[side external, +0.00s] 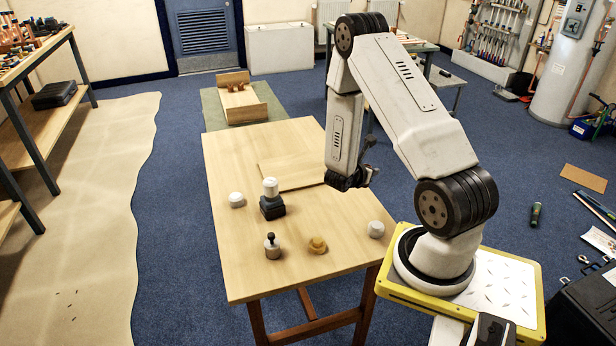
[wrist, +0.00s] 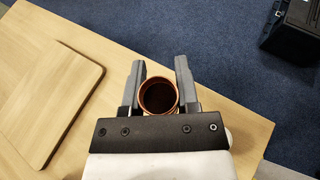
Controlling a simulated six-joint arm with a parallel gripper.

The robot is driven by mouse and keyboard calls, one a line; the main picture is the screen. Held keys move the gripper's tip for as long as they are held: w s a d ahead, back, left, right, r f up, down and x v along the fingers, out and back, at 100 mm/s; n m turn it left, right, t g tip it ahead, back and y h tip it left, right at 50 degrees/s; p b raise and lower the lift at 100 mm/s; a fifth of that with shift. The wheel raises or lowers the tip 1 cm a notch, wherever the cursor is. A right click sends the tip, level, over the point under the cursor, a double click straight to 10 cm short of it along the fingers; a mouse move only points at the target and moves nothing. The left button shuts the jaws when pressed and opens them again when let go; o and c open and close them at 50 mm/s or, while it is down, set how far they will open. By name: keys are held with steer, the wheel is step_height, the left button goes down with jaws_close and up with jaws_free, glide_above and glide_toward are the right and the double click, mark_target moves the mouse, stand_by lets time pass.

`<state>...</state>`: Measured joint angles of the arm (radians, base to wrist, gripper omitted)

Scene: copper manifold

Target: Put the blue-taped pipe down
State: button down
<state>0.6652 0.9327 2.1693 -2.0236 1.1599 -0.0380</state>
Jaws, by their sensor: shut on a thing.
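My gripper (wrist: 164,68) is shut on a copper pipe (wrist: 158,97), seen end-on as an orange-brown ring with a dark hollow between the two grey fingers in the wrist view. No blue tape shows on the part I can see; the rest of the pipe is hidden below its rim. In the side external view, my gripper (side external: 358,178) hangs over the right side of the wooden table (side external: 225,160), and the pipe is too dark and small there to make out. Whether the pipe touches the table I cannot tell.
A flat wooden board (side external: 288,172) lies on the table, left of my gripper. Toward the front stand a white cap (side external: 237,200), a black-based block with white top (side external: 271,205), a dark-knobbed fitting (side external: 272,248), a yellowish fitting (side external: 317,244) and another white cap (side external: 376,229).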

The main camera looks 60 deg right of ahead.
steer(key=shift+w+d+f, duration=0.95)
steer(key=shift+d+f, duration=0.1)
steer(key=shift+f, duration=0.15)
steer(key=shift+w+d+f, duration=0.95)
steer(key=shift+d+f, duration=0.05)
steer(key=shift+f, duration=0.15)
steer(key=shift+w+d+f, duration=0.95)
steer(key=shift+d+f, duration=0.1)
steer(key=shift+f, duration=0.15)
steer(key=shift+w+d+f, duration=0.2)
steer(key=shift+f, duration=1.65)
steer(key=shift+f, duration=0.1)
steer(key=shift+c, duration=1.7)
jaws_free()
